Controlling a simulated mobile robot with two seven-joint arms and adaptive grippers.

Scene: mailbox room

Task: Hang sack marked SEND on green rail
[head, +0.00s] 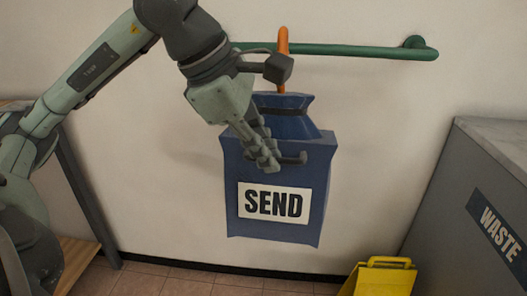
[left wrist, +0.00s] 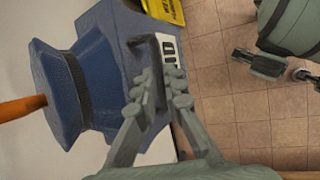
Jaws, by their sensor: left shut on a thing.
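The blue sack (head: 232,165) with a white SEND label hangs upright in front of the wall in the head view. Its orange hook (head: 283,42) rises from its neck and crosses in front of the green rail (head: 350,49), its top above the rail. I cannot tell whether the hook is over the rail or only in front of it. My left gripper (head: 267,158) is shut on the sack at its front, above the label. In the left wrist view the fingers (left wrist: 164,95) lie beside the sack (left wrist: 110,65), and the hook (left wrist: 20,107) shows at the left edge.
A grey WASTE bin (head: 465,200) stands at the right. A yellow floor sign (head: 385,278) stands at the bottom right. A shelf or table (head: 75,255) is at the left. The wall right of the sack, under the rail, is clear. Tiled floor (left wrist: 270,125) lies below.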

